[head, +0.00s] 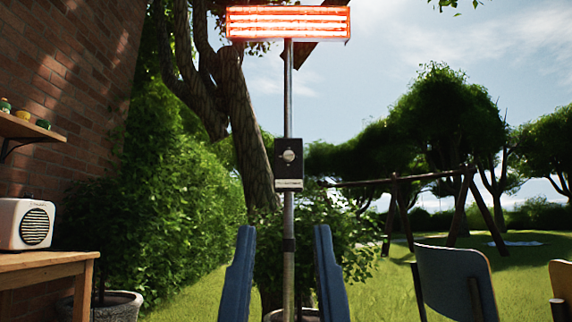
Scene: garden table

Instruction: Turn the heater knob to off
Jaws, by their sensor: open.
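The heater (288,22) glows orange at the top of a grey metal pole (289,222). A dark control box (289,178) is fixed to the pole at mid-height, with a round light knob (289,156) on its front. The markings around the knob are too small to read. My gripper (284,240) is at the bottom centre, its two blue fingers upright and wide apart. It is open and empty. In the picture the fingertips are below the control box, one on each side of the pole; I cannot tell how far they are from it.
A wooden table (45,262) with a white radio (26,224) stands at the left by a brick wall. A wall shelf (28,127) is above it. Chairs (455,284) stand at the lower right. A plant pot (105,306) is at the lower left.

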